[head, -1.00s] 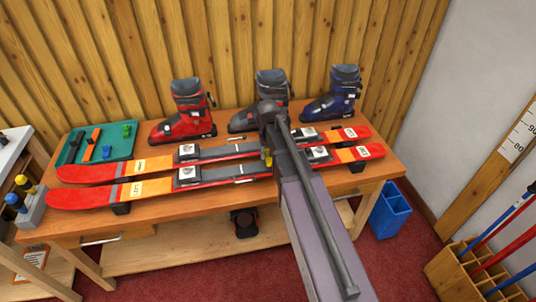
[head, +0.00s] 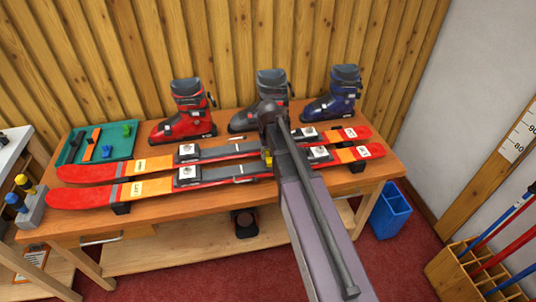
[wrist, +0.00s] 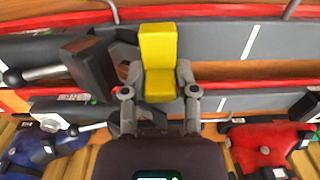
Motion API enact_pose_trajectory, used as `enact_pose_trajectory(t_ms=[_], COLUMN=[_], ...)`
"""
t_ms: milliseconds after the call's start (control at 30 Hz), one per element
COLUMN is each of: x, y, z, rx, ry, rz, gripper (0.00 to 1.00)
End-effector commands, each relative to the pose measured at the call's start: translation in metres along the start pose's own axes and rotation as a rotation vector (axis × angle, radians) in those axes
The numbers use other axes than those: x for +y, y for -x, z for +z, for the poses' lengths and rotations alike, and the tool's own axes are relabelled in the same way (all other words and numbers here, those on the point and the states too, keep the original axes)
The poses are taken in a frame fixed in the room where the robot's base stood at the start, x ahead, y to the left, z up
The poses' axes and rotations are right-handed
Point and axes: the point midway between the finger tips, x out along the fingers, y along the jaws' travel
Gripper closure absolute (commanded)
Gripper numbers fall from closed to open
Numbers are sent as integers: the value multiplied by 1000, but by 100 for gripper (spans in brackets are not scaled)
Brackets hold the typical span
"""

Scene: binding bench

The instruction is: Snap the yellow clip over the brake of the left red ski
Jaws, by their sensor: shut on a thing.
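My gripper (wrist: 158,98) is shut on the yellow clip (wrist: 158,50), which stands out beyond the fingers over the skis in the wrist view. In the head view the clip (head: 268,161) is a small yellow patch beside my arm. My arm hides the skis' middle in the head view.
Red (head: 185,125), grey (head: 243,121) and blue (head: 333,107) boots stand behind the skis. A green tray (head: 72,158) with clips lies at the bench's left. A blue bin (head: 390,212) stands on the floor at right. The bench's front strip (head: 180,213) is bare.

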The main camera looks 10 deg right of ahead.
Motion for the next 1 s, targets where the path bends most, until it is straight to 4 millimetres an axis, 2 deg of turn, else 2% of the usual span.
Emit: enact_pose_trajectory(t_ms=[1000], x=[0], y=[-18], z=[0], rx=[0], ry=[0], rz=[0], gripper=[100])
